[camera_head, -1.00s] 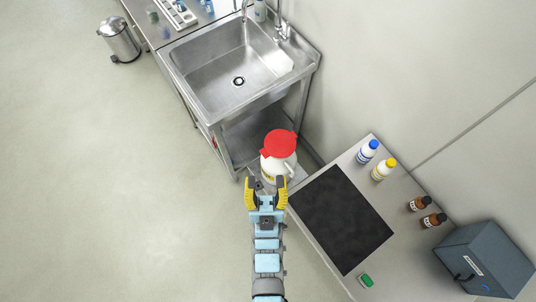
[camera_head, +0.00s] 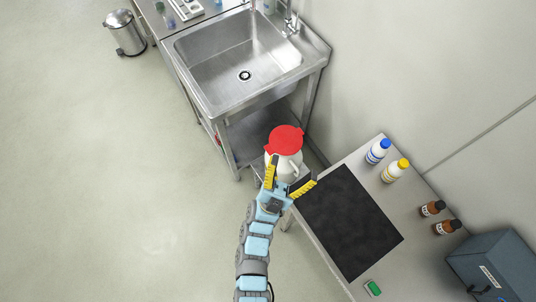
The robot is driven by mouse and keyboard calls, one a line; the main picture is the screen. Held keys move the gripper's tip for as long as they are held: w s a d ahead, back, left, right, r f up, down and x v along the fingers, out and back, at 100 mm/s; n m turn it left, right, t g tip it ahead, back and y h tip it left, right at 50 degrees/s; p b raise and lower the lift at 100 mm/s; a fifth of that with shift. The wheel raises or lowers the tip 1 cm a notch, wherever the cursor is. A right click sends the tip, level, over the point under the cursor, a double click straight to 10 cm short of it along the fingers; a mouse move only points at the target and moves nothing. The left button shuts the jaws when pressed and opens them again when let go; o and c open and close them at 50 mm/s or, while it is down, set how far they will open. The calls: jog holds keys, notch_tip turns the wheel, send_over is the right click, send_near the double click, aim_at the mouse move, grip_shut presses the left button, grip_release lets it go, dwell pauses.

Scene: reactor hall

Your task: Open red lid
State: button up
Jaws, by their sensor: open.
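The red lid (camera_head: 285,140) sits on top of a white canister (camera_head: 294,161) with a handle, between the sink stand and the table. The lid appears closed. My gripper (camera_head: 292,173) is open, its yellow fingers spread wide. It is at the near side of the canister, just below the lid in the picture. The left finger overlaps the canister's left side, and the right finger is out to the right, towards the table's corner. Whether a finger touches the canister I cannot tell. The canister's lower part is hidden behind my gripper.
A steel sink (camera_head: 238,60) stands behind the canister. At right a table (camera_head: 385,170) bears a black mat (camera_head: 350,222), a blue-capped bottle (camera_head: 377,152), a yellow-capped bottle (camera_head: 396,170) and brown bottles (camera_head: 446,227). A grey box (camera_head: 495,268) stands far right.

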jog(key=w+d+f+m+g+h+b, duration=0.1)
jog(key=w+f+m+g+b, duration=0.1)
jog(key=w+f+g+b, duration=0.3)
jog(key=f+m+g+h+b, duration=0.1)
jog(key=f+m+g, duration=0.1)
jog(key=f, duration=0.5)
jog(key=n+g+y+b, duration=0.3)
jog(key=n+y+b, duration=0.7)
jog(key=b, duration=1.2)
send_near(268, 150)
jog(key=x, duration=1)
jog(key=c, duration=1.4)
